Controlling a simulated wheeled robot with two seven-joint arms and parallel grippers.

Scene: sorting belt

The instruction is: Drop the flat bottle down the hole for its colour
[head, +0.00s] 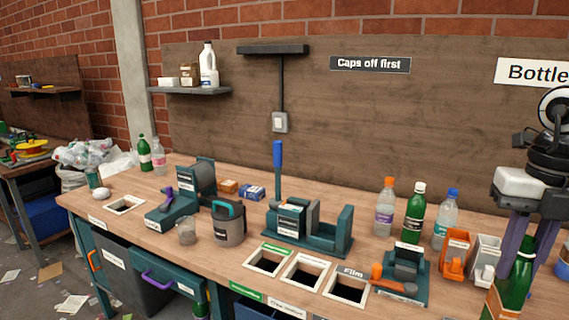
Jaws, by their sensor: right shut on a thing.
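My right gripper (526,240) is at the right edge, pointing down, with its purple fingers shut on a green bottle (510,283). The bottle is tilted, its neck up between the fingers, and a pale and orange label shows low on it. Its lower end is cut off by the frame, and I cannot tell how flat it is. Three white-framed holes lie at the bench's front edge, left of the bottle: one with a green label strip (249,265), a middle one (287,275) and one marked Film (331,290). My left gripper is not in view.
A teal device with an orange handle (402,270) stands between the Film hole and the bottle. A teal press with a blue lever (300,232) stands behind the holes.

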